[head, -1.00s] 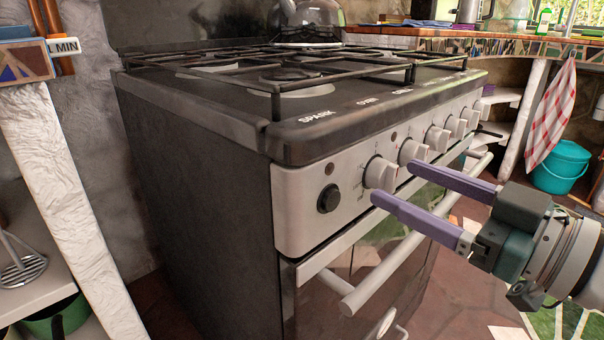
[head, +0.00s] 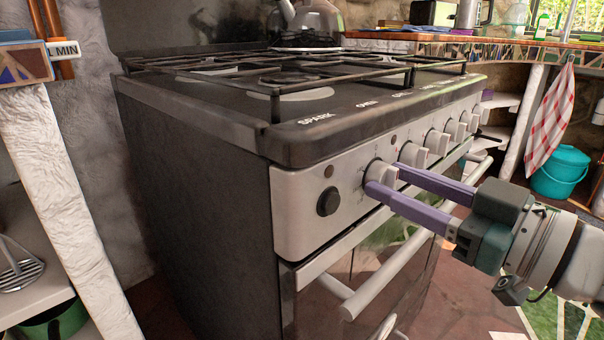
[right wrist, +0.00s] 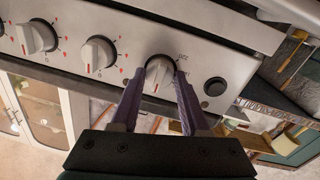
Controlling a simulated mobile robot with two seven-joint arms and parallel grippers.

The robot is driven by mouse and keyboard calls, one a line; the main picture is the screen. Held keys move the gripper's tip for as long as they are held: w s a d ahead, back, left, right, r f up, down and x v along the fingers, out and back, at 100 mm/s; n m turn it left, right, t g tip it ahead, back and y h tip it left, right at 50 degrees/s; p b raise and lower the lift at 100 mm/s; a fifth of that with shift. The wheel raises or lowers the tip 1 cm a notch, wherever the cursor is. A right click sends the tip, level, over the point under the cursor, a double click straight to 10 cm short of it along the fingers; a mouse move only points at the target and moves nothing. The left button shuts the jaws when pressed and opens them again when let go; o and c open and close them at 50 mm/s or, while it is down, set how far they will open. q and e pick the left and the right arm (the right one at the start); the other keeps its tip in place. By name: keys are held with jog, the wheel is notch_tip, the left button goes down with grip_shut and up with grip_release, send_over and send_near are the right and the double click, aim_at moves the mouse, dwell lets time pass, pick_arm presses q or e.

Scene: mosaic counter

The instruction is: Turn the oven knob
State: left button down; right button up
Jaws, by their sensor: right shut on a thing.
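The oven (head: 190,190) has a silver front panel with a row of knobs. The oven knob (head: 378,173) is the light grey one nearest the black button, under the printed labels. My right gripper (head: 382,178) has its two purple fingers on either side of this knob and is shut on it. In the right wrist view the knob (right wrist: 158,72) sits between the fingertips, with a red mark on its face. The fingers hide part of the knob's sides. My left gripper is not in view.
A black button (head: 328,200) is left of the knob, and several more knobs (head: 437,143) run to the right. The oven door handle (head: 400,270) runs below my right gripper. A kettle (head: 306,22) stands on the hob. A teal bucket (head: 561,171) stands at the right.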

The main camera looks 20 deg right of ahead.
grip_shut()
